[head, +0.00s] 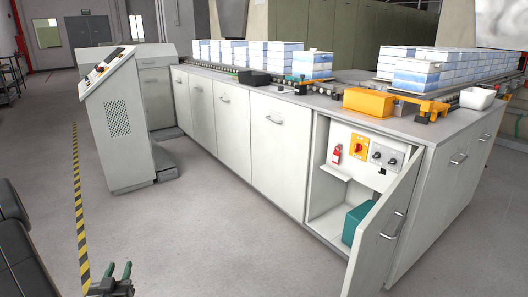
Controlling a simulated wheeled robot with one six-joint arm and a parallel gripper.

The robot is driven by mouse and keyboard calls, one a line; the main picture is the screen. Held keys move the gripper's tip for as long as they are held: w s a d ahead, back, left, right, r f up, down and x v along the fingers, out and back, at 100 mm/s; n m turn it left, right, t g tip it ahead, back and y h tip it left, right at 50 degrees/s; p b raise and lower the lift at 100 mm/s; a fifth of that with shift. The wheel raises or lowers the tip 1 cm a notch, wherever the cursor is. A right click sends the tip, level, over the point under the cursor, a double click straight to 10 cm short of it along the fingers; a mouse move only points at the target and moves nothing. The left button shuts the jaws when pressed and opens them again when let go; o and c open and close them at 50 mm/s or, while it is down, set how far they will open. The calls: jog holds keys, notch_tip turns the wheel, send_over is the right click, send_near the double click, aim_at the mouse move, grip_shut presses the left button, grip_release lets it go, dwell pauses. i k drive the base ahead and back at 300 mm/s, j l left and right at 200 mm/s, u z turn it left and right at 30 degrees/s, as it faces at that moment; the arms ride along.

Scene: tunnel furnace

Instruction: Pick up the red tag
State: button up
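The red tag (337,154) is small and hangs upright inside the open cabinet, on the back panel left of a yellow plate with a red rotary switch (358,147). It seems to be just above a small white shelf (335,173). My gripper (117,269) is at the bottom left of the head view, low over the floor and far from the tag. Its two greenish fingertips stand apart with a gap between them, and nothing shows between them.
The cabinet door (385,232) stands open toward the front right. A grey panel with knobs (386,157) sits right of the switch, and a teal box (356,222) is at the cabinet bottom. A control console (118,125) stands at left. The floor between is clear.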

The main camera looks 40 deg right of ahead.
aim_at(336, 156)
jog(key=i+l+z, duration=0.1)
jog(key=i+z, duration=0.4)
jog(key=i+j+z, duration=0.15)
jog(key=i+z, duration=0.35)
jog(key=i+j+z, duration=0.35)
jog(key=i+z, duration=0.15)
jog(key=i+l+z, duration=0.1)
jog(key=i+z, duration=0.15)
jog(key=z, duration=0.2)
jog(key=i+z, duration=0.55)
jog(key=z, duration=0.3)
jog(key=i+j+z, duration=0.2)
jog(key=z, duration=0.25)
jog(key=i+l+z, duration=0.15)
jog(key=i+z, duration=0.15)
jog(key=i, duration=0.2)
jog(key=i+l+u, duration=0.1)
jog(key=u, duration=0.35)
jog(key=l+u, duration=0.2)
jog(key=u, duration=0.3)
jog(key=l+u, duration=0.2)
jog(key=u, duration=0.25)
